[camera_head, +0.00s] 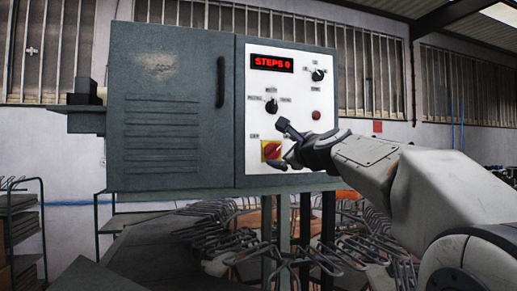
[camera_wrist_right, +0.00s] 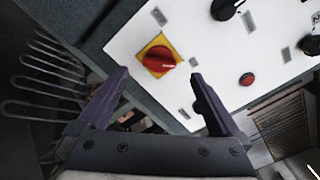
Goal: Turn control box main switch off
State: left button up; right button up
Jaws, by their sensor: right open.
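The control box (camera_head: 172,105) is a grey metal cabinet with a white panel on its right part. The main switch (camera_head: 271,150) is a red rotary knob on a yellow square plate, low on the panel's left side. It also shows in the right wrist view (camera_wrist_right: 159,58), its red handle lying roughly sideways there. My right gripper (camera_head: 281,145) is in front of the lower panel, close to the switch and partly overlapping it. In the right wrist view, its two fingers (camera_wrist_right: 158,80) are apart and empty, with the switch just beyond and between them. My left gripper is not in view.
A red display (camera_head: 272,63) reads "STEPS 0". Black knobs (camera_head: 318,75) (camera_head: 271,106) and a red button (camera_head: 316,115) sit on the panel near my right gripper. Metal wire racks (camera_head: 230,235) stand below the box. A shelf cart (camera_head: 22,230) is at left.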

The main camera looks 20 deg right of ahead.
aim_at(274, 150)
jog(key=w+p, duration=0.2)
jog(key=w, duration=0.4)
jog(key=shift+w+a, duration=0.15)
jog(key=shift+w, duration=0.05)
jog(key=shift+c, duration=0.3)
